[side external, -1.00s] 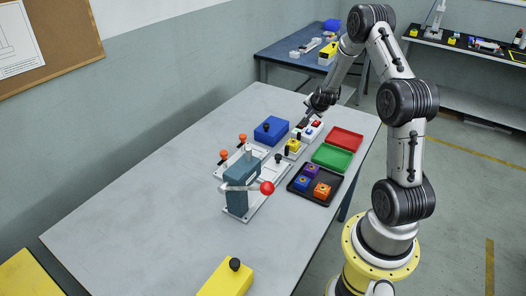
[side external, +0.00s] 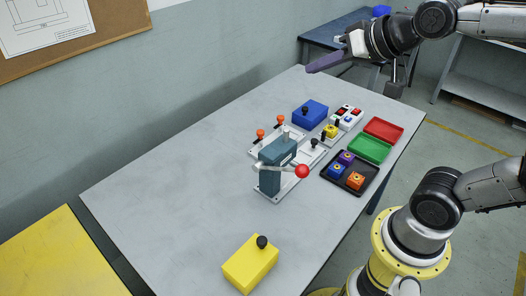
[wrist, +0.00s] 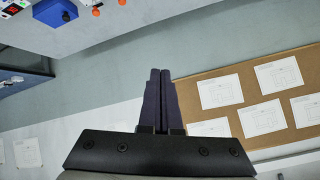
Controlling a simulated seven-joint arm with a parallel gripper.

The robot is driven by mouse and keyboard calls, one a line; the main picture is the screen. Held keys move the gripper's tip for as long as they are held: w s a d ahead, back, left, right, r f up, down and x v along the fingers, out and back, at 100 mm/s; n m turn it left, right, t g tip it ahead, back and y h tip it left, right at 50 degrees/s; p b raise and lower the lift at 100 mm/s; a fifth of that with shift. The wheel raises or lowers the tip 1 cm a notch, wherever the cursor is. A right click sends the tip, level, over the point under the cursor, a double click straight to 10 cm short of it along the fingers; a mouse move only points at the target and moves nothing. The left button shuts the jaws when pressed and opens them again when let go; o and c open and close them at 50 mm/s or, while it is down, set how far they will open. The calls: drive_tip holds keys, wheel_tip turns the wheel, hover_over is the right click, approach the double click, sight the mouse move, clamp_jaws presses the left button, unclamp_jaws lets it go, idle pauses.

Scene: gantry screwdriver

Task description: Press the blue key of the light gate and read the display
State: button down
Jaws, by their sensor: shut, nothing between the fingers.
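A white device (side external: 346,117) with red and dark patches on top stands near the far right edge of the grey table, beside the blue box. It looks like the light gate, but its blue key and any reading are too small to make out. In the wrist view only part of the white device (wrist: 12,8) shows at the top left corner. My gripper (side external: 312,69) is high above the far end of the table, well apart from the device, its fingers pointing left. In the wrist view my gripper (wrist: 160,71) has its dark fingers together, with nothing between them.
A blue box (side external: 311,112) with a black knob is beside the device. A teal press (side external: 277,163) with a red-ball lever stands mid-table. Red (side external: 384,130), green (side external: 369,148) and black (side external: 343,190) trays line the right. A yellow box (side external: 250,262) is in front. The left table is clear.

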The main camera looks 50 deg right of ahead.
drive_tip(key=s+a+f+n+g, duration=0.1)
drive_tip(key=s+f+n+g, duration=0.3)
drive_tip(key=s+f, duration=0.4)
drive_tip(key=s+g, duration=0.1)
drive_tip(key=s, duration=0.4)
drive_tip(key=shift+f+n, duration=0.2)
drive_tip(key=shift+n, duration=0.1)
idle(0.9)
